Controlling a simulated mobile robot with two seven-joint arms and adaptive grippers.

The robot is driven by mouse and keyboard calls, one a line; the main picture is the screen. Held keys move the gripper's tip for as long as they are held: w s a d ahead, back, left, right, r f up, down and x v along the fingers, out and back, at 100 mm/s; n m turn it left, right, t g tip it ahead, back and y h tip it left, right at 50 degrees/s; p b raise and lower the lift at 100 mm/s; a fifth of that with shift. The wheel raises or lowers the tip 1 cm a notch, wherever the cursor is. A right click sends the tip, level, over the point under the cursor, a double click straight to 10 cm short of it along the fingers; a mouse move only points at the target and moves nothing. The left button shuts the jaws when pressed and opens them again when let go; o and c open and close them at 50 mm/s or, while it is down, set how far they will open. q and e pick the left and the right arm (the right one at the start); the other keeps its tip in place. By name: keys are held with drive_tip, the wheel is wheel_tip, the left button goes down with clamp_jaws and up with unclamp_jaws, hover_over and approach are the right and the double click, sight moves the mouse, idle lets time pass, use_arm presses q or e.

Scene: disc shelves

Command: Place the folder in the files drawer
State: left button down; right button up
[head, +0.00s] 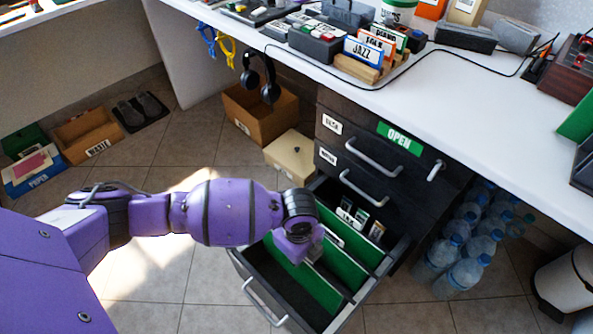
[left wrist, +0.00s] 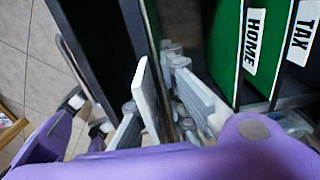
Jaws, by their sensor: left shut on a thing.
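The open files drawer (head: 240,268) is pulled out low under the white counter. My left gripper (head: 308,257) is inside its outline from above, at the top of a green folder (head: 318,290) that stands upright near the drawer's front. In the left wrist view, the left gripper (left wrist: 165,100) is shut on this folder, seen almost edge-on as a thin green strip (left wrist: 152,25). Green folders with HOME (left wrist: 253,38) and TAX (left wrist: 302,28) labels stand to its right in that view. The held folder's lower edge is hidden, so I cannot tell whether it touches the drawer bottom. My right gripper is not in view.
Shut drawers with handles and a green OPEN sign (head: 399,138) are above the files drawer. Water bottles (head: 462,277) stand to its right. A cardboard box (head: 258,112) and a beige box (head: 289,156) stand behind. The floor left of the drawer is clear.

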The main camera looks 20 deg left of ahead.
sight(299, 274)
use_arm(q)
wheel_tip(299, 274, down, 13)
drive_tip(key=b, duration=0.5)
drive_tip(key=shift+w+f, duration=0.1)
drive_tip(key=shift+f, duration=0.2)
drive_tip(key=c, duration=1.8)
unclamp_jaws()
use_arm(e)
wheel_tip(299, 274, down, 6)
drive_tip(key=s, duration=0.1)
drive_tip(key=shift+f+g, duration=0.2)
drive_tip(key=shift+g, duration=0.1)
use_arm(q)
wheel_tip(299, 274, up, 12)
drive_tip(key=p, duration=0.5)
drive_tip(key=shift+r, duration=0.25)
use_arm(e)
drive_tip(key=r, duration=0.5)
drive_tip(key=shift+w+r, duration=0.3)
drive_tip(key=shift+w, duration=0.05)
